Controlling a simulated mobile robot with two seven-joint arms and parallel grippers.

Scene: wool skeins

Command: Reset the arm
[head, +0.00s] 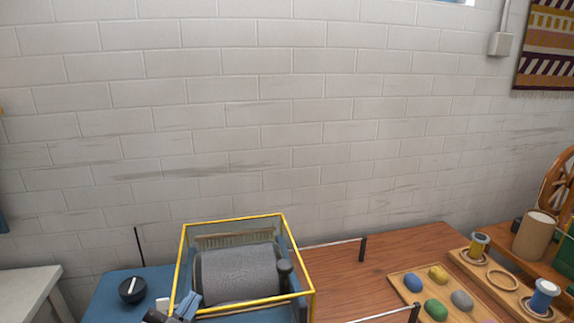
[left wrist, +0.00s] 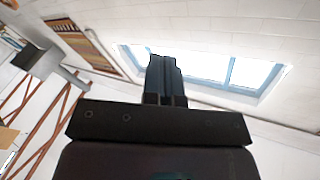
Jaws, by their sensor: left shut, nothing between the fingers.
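My left gripper (head: 188,303) shows at the bottom edge of the head view, in front of the yellow-edged clear box. Most of its arm is out of the picture. In the left wrist view its fingers (left wrist: 165,75) are together, with nothing between them, and point up towards the wall and windows. My right gripper is in neither view.
The yellow-edged box (head: 299,302) holds a grey drum (head: 240,273). A black knob (head: 132,290) is to its left. On the wooden table (head: 345,278), a board (head: 410,298) bears several coloured wool skeins, and a spool rack (head: 470,266) stands further right. The brick wall is behind.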

